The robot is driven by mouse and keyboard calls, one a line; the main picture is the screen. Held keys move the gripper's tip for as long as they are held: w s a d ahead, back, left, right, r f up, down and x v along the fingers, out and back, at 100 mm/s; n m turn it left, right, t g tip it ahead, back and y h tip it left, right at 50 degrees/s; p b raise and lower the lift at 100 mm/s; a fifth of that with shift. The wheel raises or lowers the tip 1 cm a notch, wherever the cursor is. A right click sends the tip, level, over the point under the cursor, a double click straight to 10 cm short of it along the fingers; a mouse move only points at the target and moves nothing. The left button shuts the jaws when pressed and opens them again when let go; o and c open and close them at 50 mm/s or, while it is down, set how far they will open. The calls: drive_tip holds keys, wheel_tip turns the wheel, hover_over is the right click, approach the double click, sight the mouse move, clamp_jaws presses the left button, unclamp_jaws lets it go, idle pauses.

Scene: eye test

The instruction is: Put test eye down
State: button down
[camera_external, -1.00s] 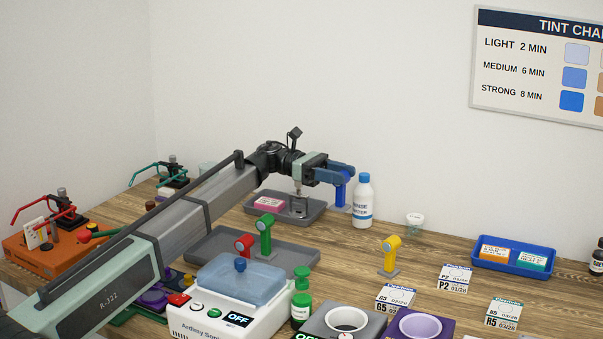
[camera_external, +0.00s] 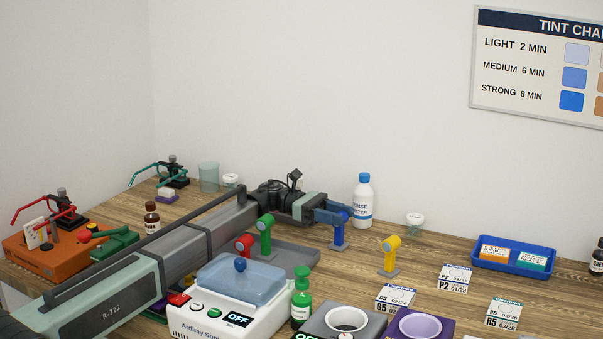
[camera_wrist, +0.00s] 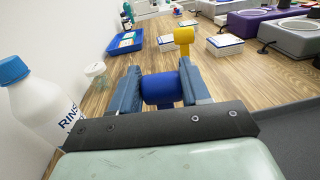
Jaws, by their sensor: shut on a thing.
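The blue test eye (camera_external: 338,232) is upright between the fingers of my gripper (camera_external: 342,213), left of the yellow test eye (camera_external: 391,249). Its base is low at the wooden table; I cannot tell whether it touches. In the wrist view my gripper (camera_wrist: 161,80) is shut on the blue head (camera_wrist: 162,92), one finger on each side. The yellow test eye (camera_wrist: 184,38) stands beyond it. A green test eye (camera_external: 265,228) and a red test eye (camera_external: 244,243) stand by the grey tray (camera_external: 300,256), partly behind the white machine and beside my arm.
The rinse water bottle (camera_external: 363,203) stands close behind my gripper, with a small cup (camera_external: 415,222) to its right. A blue tray (camera_external: 513,267) with two packs lies at the right.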

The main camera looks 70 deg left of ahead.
drive_tip(key=c, duration=0.5)
unclamp_jaws()
drive_tip(key=shift+f, duration=0.1)
drive_tip(key=v, duration=1.3)
drive_tip(key=shift+s+a+f, duration=0.25)
drive_tip(key=shift+s+f, duration=0.05)
drive_tip(key=shift+f, duration=0.1)
